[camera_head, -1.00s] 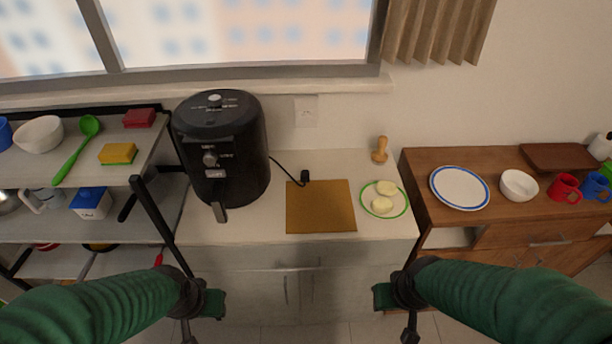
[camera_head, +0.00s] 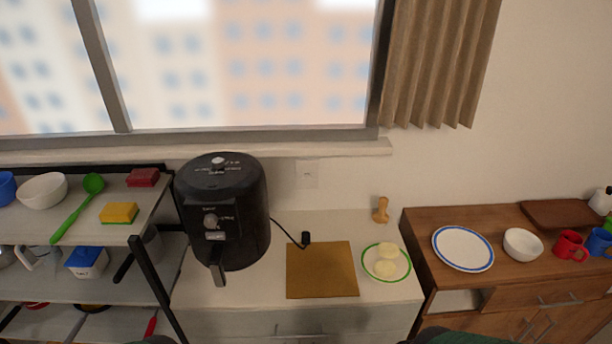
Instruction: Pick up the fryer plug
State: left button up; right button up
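The black fryer plug (camera_head: 305,238) lies on the white counter just behind the wooden cutting board. Its thin black cord runs left to the black air fryer (camera_head: 222,215), which stands at the left of the counter. A wall socket (camera_head: 307,174) is on the wall above and behind the plug, with nothing in it. Neither gripper shows now. Only small green bits of my arms show at the bottom edge.
The cutting board (camera_head: 322,270) lies in front of the plug. A green-rimmed plate (camera_head: 386,277) with pale round pieces and a wooden object (camera_head: 381,210) are to the right. A shelf rack (camera_head: 75,222) stands left; a wooden cabinet (camera_head: 530,287) stands right.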

aim_at(305, 235)
jog(key=u, duration=1.2)
jog(key=l+u, duration=0.3)
jog(key=l, duration=0.3)
jog(key=l+u, duration=0.3)
jog(key=l, duration=0.25)
jog(key=k+l+u, duration=0.15)
jog(key=l+u, duration=0.15)
jog(key=l, duration=0.25)
